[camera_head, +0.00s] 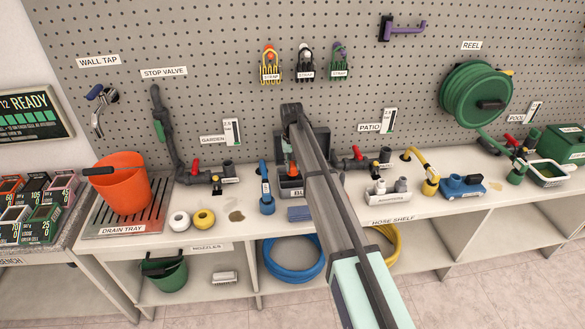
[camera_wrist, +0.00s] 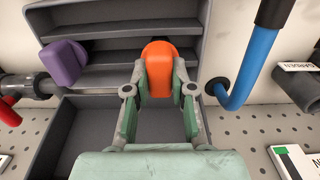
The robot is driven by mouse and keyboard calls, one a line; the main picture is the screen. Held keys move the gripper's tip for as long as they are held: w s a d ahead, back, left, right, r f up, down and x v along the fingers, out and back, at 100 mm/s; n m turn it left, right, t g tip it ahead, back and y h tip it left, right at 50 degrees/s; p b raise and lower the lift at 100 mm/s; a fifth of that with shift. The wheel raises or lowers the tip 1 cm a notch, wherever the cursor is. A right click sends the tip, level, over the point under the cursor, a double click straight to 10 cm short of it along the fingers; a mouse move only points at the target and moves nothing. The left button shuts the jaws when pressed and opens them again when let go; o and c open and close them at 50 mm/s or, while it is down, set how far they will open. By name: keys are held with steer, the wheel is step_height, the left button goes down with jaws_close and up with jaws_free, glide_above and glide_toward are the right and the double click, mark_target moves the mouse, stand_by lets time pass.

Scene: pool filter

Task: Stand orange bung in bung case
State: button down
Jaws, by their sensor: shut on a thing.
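The orange bung (camera_wrist: 158,66) is between my gripper's fingertips (camera_wrist: 159,85) in the wrist view. A small part of it (camera_head: 293,168) shows in the head view, mostly hidden by my arm. The grey bung case (camera_wrist: 58,135) lies beneath and around it, with ridged slots on one side and a plain open bay on the other. The bung is over the case near the slots; I cannot tell whether it touches them. A purple bung (camera_wrist: 64,62) stands in the case at the left. The case (camera_head: 285,191) also shows on the shelf in the head view.
A blue pipe (camera_head: 266,190) rises close beside the case. A blue pad (camera_head: 299,214) lies in front of it. The pegboard stands behind.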

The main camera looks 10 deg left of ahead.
steer(key=shift+f, duration=1.05)
steer(key=shift+f, duration=0.1)
steer(key=c, duration=1)
jaws_free()
step_height(320, 180, up, 12)
steer(key=shift+r+b, duration=0.15)
steer(key=shift+b, duration=0.9)
